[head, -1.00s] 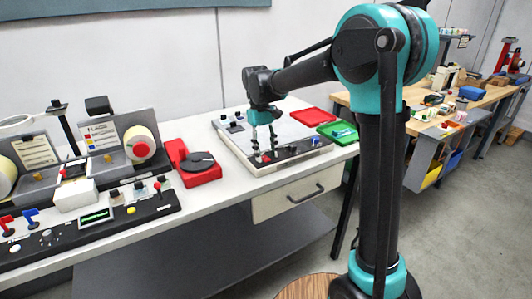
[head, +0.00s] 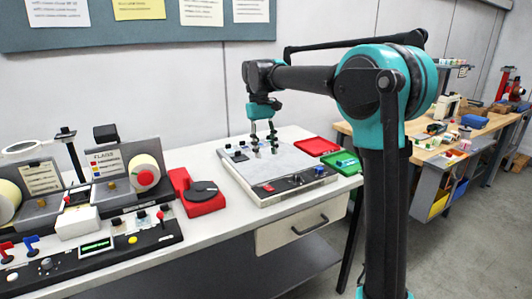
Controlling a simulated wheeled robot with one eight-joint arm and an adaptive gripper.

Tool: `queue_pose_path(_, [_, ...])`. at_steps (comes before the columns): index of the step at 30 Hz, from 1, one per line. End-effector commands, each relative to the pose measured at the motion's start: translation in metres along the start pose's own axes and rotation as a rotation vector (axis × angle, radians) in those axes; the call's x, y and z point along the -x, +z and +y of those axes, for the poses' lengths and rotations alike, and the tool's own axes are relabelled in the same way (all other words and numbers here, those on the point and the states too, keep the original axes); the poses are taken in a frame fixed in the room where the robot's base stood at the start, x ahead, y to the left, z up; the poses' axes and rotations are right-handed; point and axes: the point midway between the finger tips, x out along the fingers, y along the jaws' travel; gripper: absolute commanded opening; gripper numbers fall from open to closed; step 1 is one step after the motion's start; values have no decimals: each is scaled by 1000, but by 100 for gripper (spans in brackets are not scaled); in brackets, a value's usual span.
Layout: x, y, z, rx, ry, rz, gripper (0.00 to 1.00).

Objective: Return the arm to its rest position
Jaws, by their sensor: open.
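My gripper (head: 264,149) points down and is open and empty. It hangs over the back part of a flat grey-topped device (head: 279,170) on the white table. My dark arm with teal joints reaches in from the right, its forearm nearly level. Whether the fingertips touch the device's top cannot be told from this one view.
A red tray (head: 316,146) and a green tray (head: 342,163) lie right of the device. A red unit with a black disc (head: 200,192) stands left of it. The label rewinder (head: 100,205) with its rolls is further left. A wooden bench (head: 455,145) stands at the right.

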Motion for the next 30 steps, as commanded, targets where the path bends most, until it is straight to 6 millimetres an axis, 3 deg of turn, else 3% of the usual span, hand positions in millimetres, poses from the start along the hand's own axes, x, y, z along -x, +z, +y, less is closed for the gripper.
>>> queue_pose_path(6, [-5, 3, 4, -10, -2, 10, 43])
queue_pose_path(11, [-41, 24, 32, -80, -11, 81, 43])
queue_pose_path(15, [-98, 60, 64, -186, -18, 189, 43])
queue_pose_path(21, [-186, 124, 93, -343, -14, 348, 43])
queue_pose_path(27, [-272, 191, 98, -492, 5, 496, 43])
queue_pose_path(30, [-304, 216, 94, -547, 16, 551, 43])
